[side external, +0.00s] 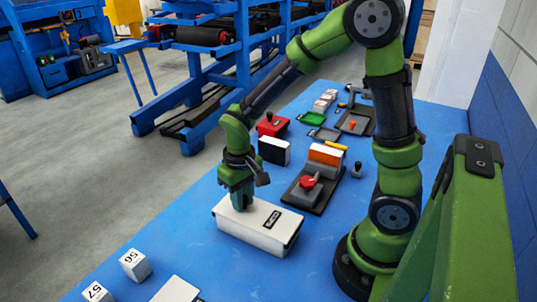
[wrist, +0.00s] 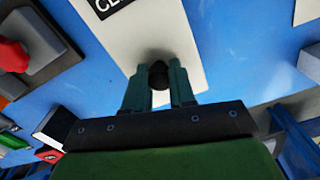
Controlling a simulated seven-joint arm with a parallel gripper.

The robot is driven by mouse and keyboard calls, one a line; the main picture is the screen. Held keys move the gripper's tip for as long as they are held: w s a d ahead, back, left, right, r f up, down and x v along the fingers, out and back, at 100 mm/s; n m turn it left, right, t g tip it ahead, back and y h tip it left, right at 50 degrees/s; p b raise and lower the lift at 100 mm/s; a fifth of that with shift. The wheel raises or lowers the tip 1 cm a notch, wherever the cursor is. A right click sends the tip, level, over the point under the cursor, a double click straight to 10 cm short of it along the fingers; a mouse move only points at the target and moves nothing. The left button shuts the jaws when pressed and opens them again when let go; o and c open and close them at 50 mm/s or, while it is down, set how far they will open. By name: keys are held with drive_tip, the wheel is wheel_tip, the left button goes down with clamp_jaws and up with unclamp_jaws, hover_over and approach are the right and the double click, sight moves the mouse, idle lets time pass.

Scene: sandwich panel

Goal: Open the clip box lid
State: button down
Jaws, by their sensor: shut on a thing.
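The clip box is a long white box (side external: 262,238) on the blue table in the side view, with a black label near its right end. Its white lid (side external: 257,213) lies about flat on top; a dark edge shows at the right end. My gripper (side external: 238,203) points down at the left part of the lid. In the wrist view my gripper (wrist: 159,82) has its two fingers on either side of a dark round knob (wrist: 159,73) on the white lid (wrist: 130,38), and is shut on it. The knob is hidden in the side view.
A dark panel with a red knob (side external: 308,182) stands right behind the box. A black-and-white block (side external: 273,151) and a red box (side external: 272,126) stand farther back. White cubes (side external: 135,265) lie at the front left. The table left of the box is clear.

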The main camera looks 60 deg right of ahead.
drive_tip(key=a, duration=0.9)
drive_tip(key=shift+a, duration=0.3)
drive_tip(key=c, duration=0.9)
unclamp_jaws()
drive_tip(key=shift+c, duration=0.2)
wheel_tip(320, 180, up, 17)
